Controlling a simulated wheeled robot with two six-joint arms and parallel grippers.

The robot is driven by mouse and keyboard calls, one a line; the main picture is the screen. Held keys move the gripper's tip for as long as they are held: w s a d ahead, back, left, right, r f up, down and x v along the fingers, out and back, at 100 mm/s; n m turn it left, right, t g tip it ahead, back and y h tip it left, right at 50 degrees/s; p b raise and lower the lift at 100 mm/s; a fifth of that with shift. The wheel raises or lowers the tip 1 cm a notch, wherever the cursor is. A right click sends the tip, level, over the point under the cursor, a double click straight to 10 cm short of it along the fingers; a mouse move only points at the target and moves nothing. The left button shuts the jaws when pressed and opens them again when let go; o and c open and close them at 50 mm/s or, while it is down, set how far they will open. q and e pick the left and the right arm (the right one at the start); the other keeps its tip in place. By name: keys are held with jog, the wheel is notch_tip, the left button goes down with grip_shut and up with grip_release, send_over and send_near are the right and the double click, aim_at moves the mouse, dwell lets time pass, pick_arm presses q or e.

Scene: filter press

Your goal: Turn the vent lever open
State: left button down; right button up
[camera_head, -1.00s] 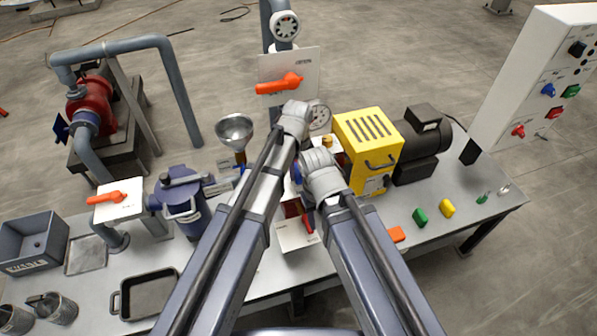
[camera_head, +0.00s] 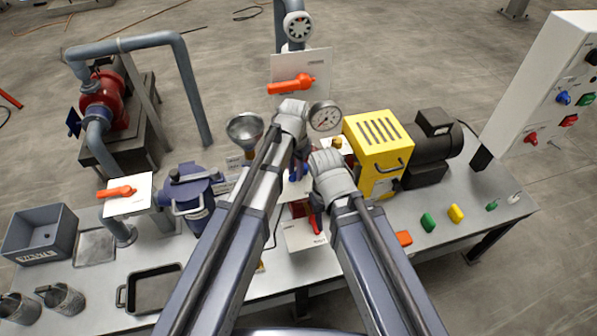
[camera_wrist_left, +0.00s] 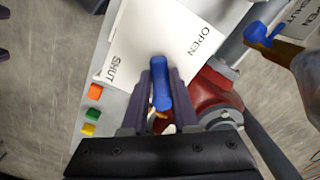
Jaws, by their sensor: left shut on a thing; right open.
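A blue lever (camera_wrist_left: 161,88) stands in front of a white plate (camera_wrist_left: 165,42) marked OPEN and SHUT in the left wrist view. My left gripper (camera_wrist_left: 160,72) is shut on this lever, one dark finger on each side. In the head view my left gripper (camera_head: 298,168) is at the bench middle, just below the pressure gauge, and hides most of the lever. The lever's name is not readable. My right gripper (camera_head: 316,208) is open, lower down, close to a red handle (camera_head: 317,224) in front of another white plate (camera_head: 300,238).
An orange lever (camera_head: 291,84) on a plate stands behind my left wrist. Another blue lever (camera_wrist_left: 262,36) is at the wrist view's top right.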

pick_arm(q)
jog(key=shift+w+a+m, duration=0.25)
jog(key=shift+w+m, duration=0.1)
jog(key=shift+m, duration=0.8)
jog(key=shift+w+a+m, duration=0.25)
jog(key=shift+w+m, duration=0.05)
jog(key=shift+m, duration=0.9)
jog(key=shift+w+a+m, duration=0.25)
jog(key=shift+w+m, duration=0.1)
jog(key=shift+m, duration=0.8)
jog(key=c, duration=0.7)
grip_release()
jog(key=shift+r, duration=0.1)
notch_tip(320, 180, up, 8)
jog(key=p, duration=0.7)
jog(key=shift+p, duration=0.4)
